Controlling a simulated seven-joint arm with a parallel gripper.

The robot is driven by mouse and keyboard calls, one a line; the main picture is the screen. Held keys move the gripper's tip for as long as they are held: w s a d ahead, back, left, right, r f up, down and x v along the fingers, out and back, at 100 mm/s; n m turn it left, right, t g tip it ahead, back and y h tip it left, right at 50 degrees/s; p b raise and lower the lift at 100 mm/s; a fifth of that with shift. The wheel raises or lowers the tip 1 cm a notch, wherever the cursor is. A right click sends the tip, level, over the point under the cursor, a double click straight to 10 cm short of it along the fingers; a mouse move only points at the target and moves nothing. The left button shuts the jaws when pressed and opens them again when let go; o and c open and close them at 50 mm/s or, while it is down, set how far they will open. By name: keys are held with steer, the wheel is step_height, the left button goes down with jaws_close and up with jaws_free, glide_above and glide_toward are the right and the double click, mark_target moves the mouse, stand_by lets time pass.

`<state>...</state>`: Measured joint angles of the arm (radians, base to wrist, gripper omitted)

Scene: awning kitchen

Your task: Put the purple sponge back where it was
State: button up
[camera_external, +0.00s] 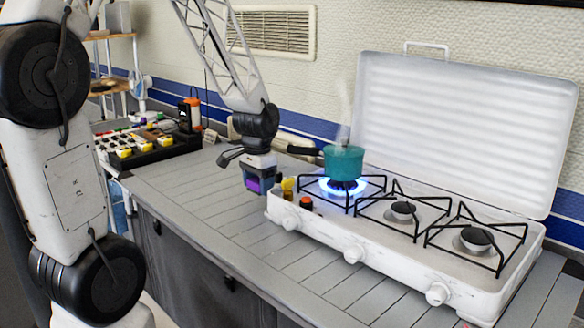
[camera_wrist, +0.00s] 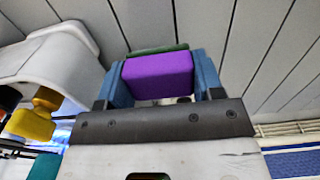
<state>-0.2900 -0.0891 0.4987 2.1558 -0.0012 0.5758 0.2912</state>
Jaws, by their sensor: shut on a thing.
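The purple sponge (camera_wrist: 158,76) is a small block with a green layer on its far side in the wrist view. My gripper (camera_wrist: 160,84) is shut on it, with one blue finger on each side. In the external view my gripper (camera_external: 259,184) points down at the left end of the stove, and the purple of the sponge (camera_external: 253,185) shows between the fingers. The sponge is over the grey plank counter (camera_external: 205,200); I cannot tell whether it touches it.
A white camping stove (camera_external: 400,272) with its lid up stands to the right. Its left burner is lit under a steaming teal pot (camera_external: 343,162). Small yellow and orange items are close beside my gripper. A black control box (camera_external: 150,150) stands at the back left. The front counter is clear.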

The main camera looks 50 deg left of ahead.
mark_target(258, 194)
steer(key=shift+f, duration=1.5)
steer(key=shift+f, duration=0.1)
steer(key=o, duration=1)
steer(key=shift+c, duration=0.2)
step_height(258, 194, up, 12)
steer(key=shift+r, duration=0.15)
steer(key=shift+d+r, duration=0.1)
